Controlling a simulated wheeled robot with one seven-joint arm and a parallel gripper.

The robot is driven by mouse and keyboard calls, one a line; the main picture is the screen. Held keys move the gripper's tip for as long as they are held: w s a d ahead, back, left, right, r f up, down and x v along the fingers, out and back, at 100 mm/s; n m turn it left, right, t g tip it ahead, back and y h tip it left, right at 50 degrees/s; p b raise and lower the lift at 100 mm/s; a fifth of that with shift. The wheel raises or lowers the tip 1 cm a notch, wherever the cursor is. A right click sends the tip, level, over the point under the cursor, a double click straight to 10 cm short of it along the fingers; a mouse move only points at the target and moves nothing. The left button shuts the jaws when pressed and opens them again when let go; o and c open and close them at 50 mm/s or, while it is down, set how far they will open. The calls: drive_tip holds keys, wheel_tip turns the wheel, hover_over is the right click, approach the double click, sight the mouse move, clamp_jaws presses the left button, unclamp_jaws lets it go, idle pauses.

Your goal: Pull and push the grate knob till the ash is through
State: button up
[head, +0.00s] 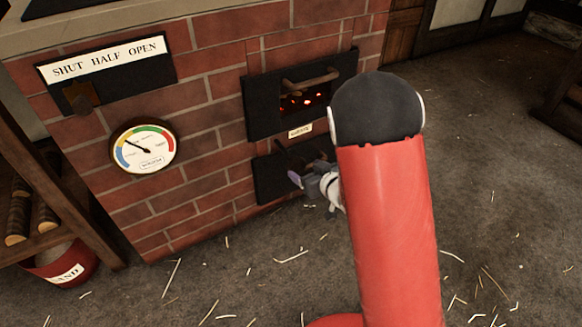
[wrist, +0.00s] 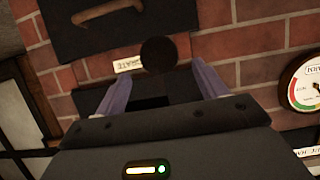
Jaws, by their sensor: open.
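The grate knob (wrist: 158,55) is a dark round ball in the wrist view, beside a small pale label (wrist: 130,64) that seems to read GRATE, upside down. My gripper (wrist: 161,75) is open, with one purple-grey finger on each side below the knob in that picture. The knob lies between the lines of the fingers, near their tips; I cannot tell whether they reach around it. In the head view my gripper (head: 304,180) is at the lower black door (head: 270,178), partly hidden by my red arm. I cannot make out the knob clearly there. No ash can be made out.
The upper black door (head: 262,110) has a wooden handle and glowing embers (head: 305,101) behind its opening. A round gauge (head: 144,146) and a SHUT HALF OPEN plate (head: 105,65) are on the brick wall. A red bucket (head: 65,270) stands at left. Straw litters the open floor.

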sight(286, 151)
drive_tip(key=x, duration=0.6)
drive_tip(key=shift+w+a, duration=0.1)
drive_tip(key=shift+c, duration=0.2)
drive_tip(key=c, duration=1.3)
drive_tip(key=w+a, duration=0.1)
drive_tip(key=w+a+b, duration=0.1)
drive_tip(key=w, duration=0.1)
drive_tip(key=w+a, duration=0.1)
drive_tip(key=w, duration=0.1)
drive_tip(key=shift+w+a+f+b, duration=0.1)
drive_tip(key=shift+a+b, duration=0.2)
drive_tip(key=shift+w+a, duration=0.1)
drive_tip(key=shift+w, duration=0.05)
drive_tip(key=o, duration=1.3)
drive_tip(key=shift+o, duration=0.2)
